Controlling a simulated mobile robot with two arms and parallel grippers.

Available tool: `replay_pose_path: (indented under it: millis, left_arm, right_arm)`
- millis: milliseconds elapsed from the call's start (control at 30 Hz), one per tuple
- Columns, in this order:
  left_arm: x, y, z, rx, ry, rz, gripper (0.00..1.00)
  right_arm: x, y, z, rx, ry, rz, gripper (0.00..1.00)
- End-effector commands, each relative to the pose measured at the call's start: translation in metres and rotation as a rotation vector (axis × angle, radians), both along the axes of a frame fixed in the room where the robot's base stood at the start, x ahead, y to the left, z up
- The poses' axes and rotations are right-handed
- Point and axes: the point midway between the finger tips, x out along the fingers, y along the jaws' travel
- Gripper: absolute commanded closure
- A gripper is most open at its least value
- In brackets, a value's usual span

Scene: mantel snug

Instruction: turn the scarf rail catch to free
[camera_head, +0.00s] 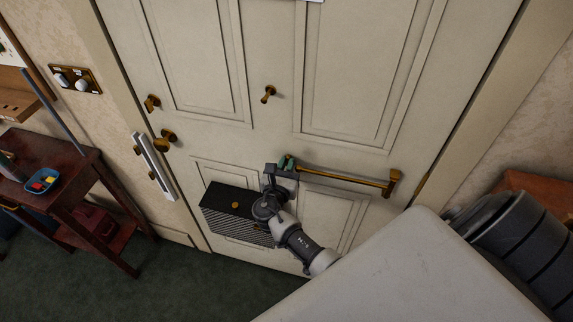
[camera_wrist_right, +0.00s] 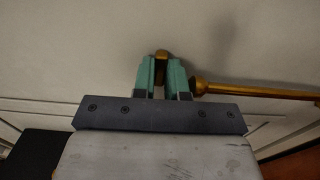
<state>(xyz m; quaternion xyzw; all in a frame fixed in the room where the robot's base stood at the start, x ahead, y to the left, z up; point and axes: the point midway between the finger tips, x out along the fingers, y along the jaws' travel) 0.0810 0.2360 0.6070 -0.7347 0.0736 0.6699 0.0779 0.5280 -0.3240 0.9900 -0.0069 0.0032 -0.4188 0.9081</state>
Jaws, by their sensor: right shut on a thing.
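The scarf rail (camera_head: 345,177) is a brass bar mounted level across the white door, with a bracket at its right end. In the right wrist view the rail (camera_wrist_right: 260,91) runs off to the right of my fingers. My right gripper (camera_head: 287,163) is at the rail's left end. Its teal fingers (camera_wrist_right: 163,75) are shut on a small brass piece, the catch (camera_wrist_right: 162,54), whose tip shows between and beyond them. The fingers hide most of the catch, so its turn position cannot be told. My left gripper is not in view.
A black ribbed box (camera_head: 228,207) is on the door's lower left, behind my right wrist. Brass knobs (camera_head: 167,138) and a small brass fitting (camera_head: 268,93) stick out from the door. A dark red table (camera_head: 75,165) with a blue tray (camera_head: 43,181) stands at left.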

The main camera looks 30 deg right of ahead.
Motion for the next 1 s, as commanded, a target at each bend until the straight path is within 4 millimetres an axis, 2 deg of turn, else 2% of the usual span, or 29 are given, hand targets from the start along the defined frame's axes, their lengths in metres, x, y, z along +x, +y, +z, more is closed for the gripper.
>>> replay_pose_path:
  millis: [33,200,567,1000]
  left_arm:
    - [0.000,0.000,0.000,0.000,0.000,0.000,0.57]
    - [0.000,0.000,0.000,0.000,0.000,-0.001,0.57]
    - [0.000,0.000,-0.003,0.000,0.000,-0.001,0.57]
    - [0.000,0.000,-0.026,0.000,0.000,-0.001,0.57]
  right_arm:
    - [0.000,-0.001,0.001,-0.002,-0.001,-0.001,0.86]
    - [0.000,-0.001,0.001,-0.002,-0.001,0.000,0.62]
    - [-0.005,0.006,-0.001,0.001,-0.001,0.001,0.62]
    - [-0.057,0.067,-0.003,0.001,-0.001,0.000,0.62]
